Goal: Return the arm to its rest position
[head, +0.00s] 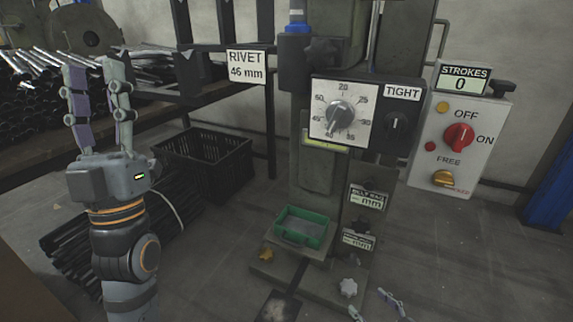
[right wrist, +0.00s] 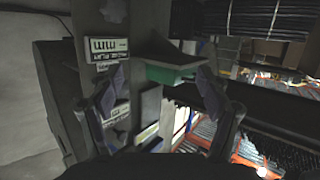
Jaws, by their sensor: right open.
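My left gripper (head: 94,66) stands upright at the left of the head view, fingers pointing up with a gap between them and nothing held. It is in front of the shelf and apart from the press. Of my right gripper (head: 374,304), only the fingertips show at the bottom edge of the head view, low in front of the press base. In the right wrist view my right gripper (right wrist: 163,88) has its fingers spread, with nothing between them. The rivet press (head: 325,175) stands in the centre. The rest of my right arm is out of the head view.
A green tray (head: 303,228) sits on the press base. A control box (head: 457,140) with a red switch stands at the right; its strokes display reads 0. A black crate (head: 205,160) and dark rods (head: 75,245) lie at the left. The floor at the right is clear.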

